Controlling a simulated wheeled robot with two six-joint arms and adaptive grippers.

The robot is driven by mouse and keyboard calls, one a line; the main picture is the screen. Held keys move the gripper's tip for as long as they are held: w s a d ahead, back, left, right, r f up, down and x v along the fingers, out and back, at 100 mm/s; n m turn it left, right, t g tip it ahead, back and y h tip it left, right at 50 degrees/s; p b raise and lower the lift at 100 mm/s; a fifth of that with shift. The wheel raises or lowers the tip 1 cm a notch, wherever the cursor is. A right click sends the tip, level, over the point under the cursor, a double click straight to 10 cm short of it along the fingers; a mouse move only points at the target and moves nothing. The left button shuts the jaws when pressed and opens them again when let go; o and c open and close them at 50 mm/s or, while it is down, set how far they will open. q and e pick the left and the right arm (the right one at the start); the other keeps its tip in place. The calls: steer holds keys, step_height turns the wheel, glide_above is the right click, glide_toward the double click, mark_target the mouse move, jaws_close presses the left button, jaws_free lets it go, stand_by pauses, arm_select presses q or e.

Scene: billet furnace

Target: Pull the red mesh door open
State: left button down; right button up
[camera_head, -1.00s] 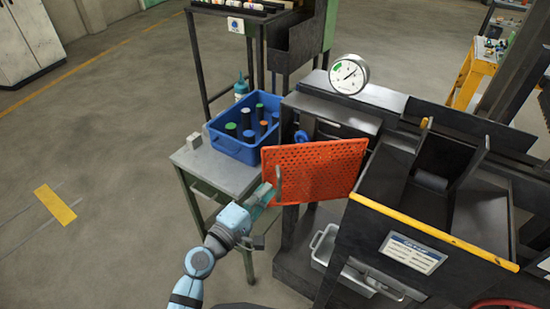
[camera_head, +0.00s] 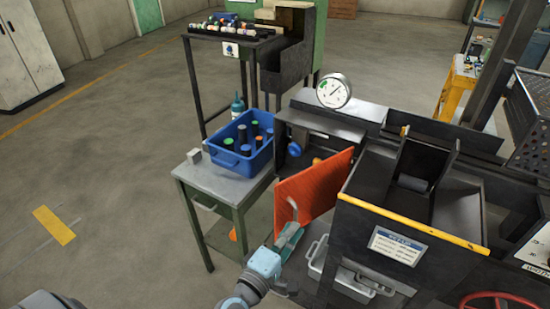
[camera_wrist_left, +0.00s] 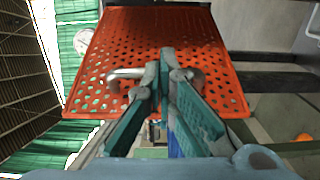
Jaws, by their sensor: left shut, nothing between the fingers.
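The red mesh door (camera_head: 318,186) on the black furnace housing stands part-way open, swung out toward me and seen at a slant. Its pale bar handle (camera_head: 293,209) is on the face toward my left gripper (camera_head: 290,232). In the left wrist view the perforated door (camera_wrist_left: 155,45) fills the upper middle. The gripper's fingertips (camera_wrist_left: 166,62) are closed together at the handle (camera_wrist_left: 125,73), which shows on both sides of them. The fingers hide the handle's middle, so I cannot tell whether they touch it. My right gripper is not in view.
A grey side table (camera_head: 208,178) with a blue crate (camera_head: 233,162) of bottles stands left of the door. A dial gauge (camera_head: 334,91) sits above the housing. A yellow-edged black machine (camera_head: 420,222) is close on the right. The floor at left is clear.

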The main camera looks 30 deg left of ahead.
arm_select(q)
steer(key=shift+a, duration=0.1)
steer(key=s+a, duration=0.1)
steer(key=s, duration=1.1)
steer(key=shift+a, duration=0.25)
